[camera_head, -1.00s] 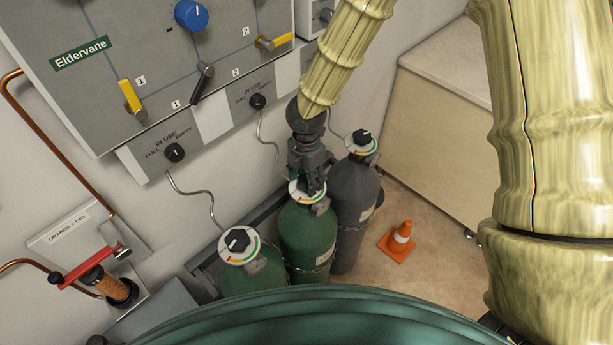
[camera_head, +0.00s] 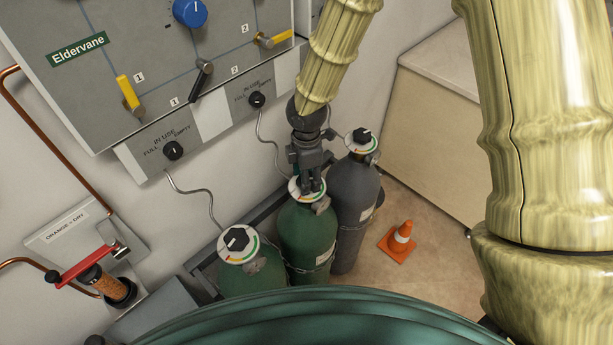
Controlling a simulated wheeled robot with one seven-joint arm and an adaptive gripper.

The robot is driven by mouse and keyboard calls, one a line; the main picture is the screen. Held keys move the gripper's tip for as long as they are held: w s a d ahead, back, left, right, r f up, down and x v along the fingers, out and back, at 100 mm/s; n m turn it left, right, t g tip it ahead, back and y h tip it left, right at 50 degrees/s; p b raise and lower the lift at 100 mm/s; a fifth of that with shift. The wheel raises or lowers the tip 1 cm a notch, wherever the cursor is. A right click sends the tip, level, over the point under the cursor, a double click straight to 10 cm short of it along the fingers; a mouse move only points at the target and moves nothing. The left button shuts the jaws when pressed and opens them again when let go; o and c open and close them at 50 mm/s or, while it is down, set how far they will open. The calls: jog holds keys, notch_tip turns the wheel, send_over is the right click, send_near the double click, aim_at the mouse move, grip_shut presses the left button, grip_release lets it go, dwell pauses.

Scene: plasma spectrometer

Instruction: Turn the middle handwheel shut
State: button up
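Three gas cylinders stand in a row, each with a dark handwheel over a white dial with coloured marks. The middle cylinder (camera_head: 306,238) is green, and its dial (camera_head: 296,191) shows only in part. My gripper (camera_head: 312,186) points down on top of it, with its fingers at the middle handwheel. The fingers and palm hide that handwheel, so I cannot tell whether they are closed on it. The left handwheel (camera_head: 237,239) and the right handwheel (camera_head: 362,136) are in plain view, clear of my gripper.
A grey panel (camera_head: 110,75) with knobs and levers hangs on the wall behind the cylinders. Thin hoses (camera_head: 192,191) run down from it. A chain crosses the cylinders. An orange cone (camera_head: 397,245) stands on the floor at right, before a beige cabinet (camera_head: 425,130).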

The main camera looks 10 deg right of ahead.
jog(key=m, duration=0.7)
jog(key=shift+w+r+b, duration=0.15)
jog(key=shift+w+b, duration=0.15)
jog(key=shift+b, duration=0.05)
jog(key=m, duration=0.4)
jog(key=shift+d, duration=0.1)
jog(key=m, duration=0.3)
jog(key=shift+m, duration=0.3)
jog(key=m, duration=1)
jog(key=shift+d, duration=0.1)
jog(key=shift+m, duration=0.3)
jog(key=o, duration=1)
jog(key=shift+o, duration=0.2)
jog(key=shift+s, duration=0.1)
